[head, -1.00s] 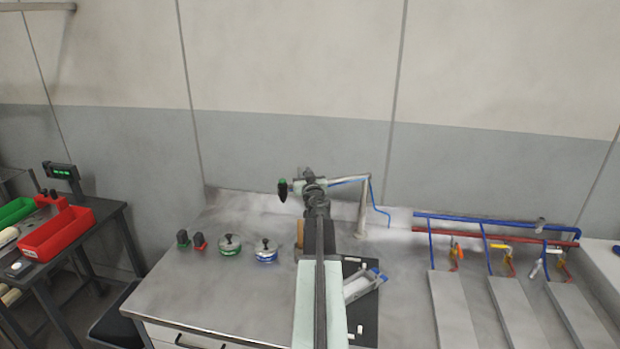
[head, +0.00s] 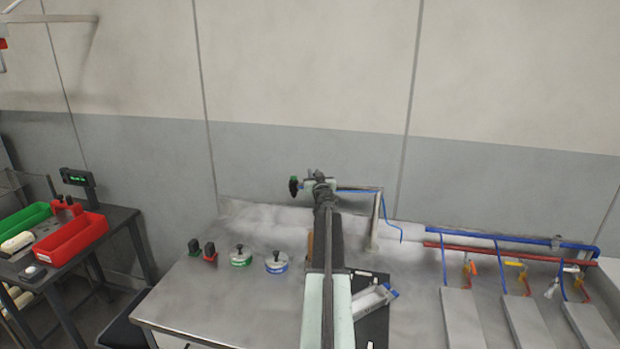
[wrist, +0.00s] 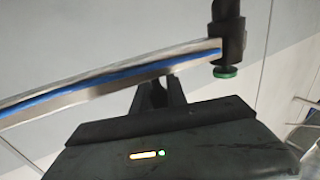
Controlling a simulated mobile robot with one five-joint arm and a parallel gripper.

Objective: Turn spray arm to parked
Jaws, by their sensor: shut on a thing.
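The spray arm is a pale horizontal bar (head: 356,188) on an upright post (head: 376,222) at the back of the steel bench. It reaches left from the post and ends in a dark nozzle with a green cap (head: 294,187). A blue hose runs along it and hangs down right of the post. My gripper (head: 320,184) is shut on the bar near the nozzle end. In the wrist view, the fingers (wrist: 163,88) meet the bar, with the blue hose along it and the dark, green-ended nozzle (wrist: 227,45) to the right. My arm hides part of the bench.
Two round lidded pots (head: 241,257) and small red and green-black items (head: 209,252) stand left on the bench. A white-and-blue item (head: 372,300) lies on a dark mat right of my arm. Blue and red pipes (head: 500,241) run along the right. A red bin (head: 70,240) sits far left.

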